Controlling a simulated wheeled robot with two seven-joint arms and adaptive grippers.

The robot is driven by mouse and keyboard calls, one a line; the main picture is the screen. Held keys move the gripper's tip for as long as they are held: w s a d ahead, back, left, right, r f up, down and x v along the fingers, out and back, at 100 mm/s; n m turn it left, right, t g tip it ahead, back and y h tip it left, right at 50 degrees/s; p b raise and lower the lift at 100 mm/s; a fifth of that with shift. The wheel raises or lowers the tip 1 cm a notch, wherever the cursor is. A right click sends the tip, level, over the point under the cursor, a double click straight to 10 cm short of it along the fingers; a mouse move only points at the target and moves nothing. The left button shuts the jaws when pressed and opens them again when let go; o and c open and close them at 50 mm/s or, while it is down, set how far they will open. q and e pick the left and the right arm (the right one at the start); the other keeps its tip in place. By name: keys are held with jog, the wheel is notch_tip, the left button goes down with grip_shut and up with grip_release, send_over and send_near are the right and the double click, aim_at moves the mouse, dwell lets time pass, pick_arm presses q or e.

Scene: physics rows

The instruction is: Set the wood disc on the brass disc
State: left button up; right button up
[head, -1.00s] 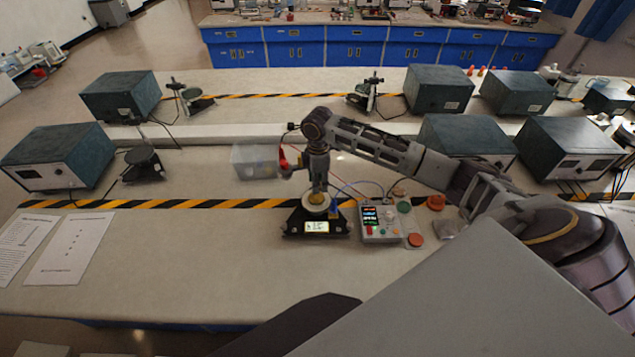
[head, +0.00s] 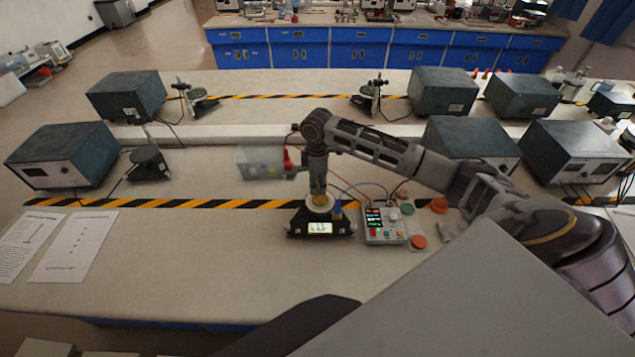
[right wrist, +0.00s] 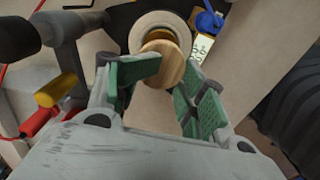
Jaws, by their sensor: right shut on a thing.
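The wood disc (right wrist: 166,70) is a round, pale brown piece at the fingertips of my right gripper (right wrist: 170,78), which is shut on it. The brass disc (right wrist: 158,35) shows partly behind the wood disc, on the pale round pan (right wrist: 143,31) of a small black scale. The wood disc overlaps it in the right wrist view; I cannot tell whether they touch. In the head view my right gripper (head: 319,191) points straight down over the black scale (head: 297,224) with a lit display. My left gripper is not in view.
A control box (head: 383,226) with a screen and buttons stands right of the scale, near green and red discs (head: 418,242). A clear bin (head: 259,163) is behind left. Paper sheets (head: 72,247) lie at left.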

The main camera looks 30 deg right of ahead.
aim_at(317, 199)
jog(key=shift+f, duration=0.25)
jog(key=shift+f, duration=2.15)
jog(key=shift+f, duration=0.45)
dwell(0.8)
jog(key=o, duration=1)
jog(key=shift+r, duration=3.5)
jog(key=shift+s+f, duration=0.1)
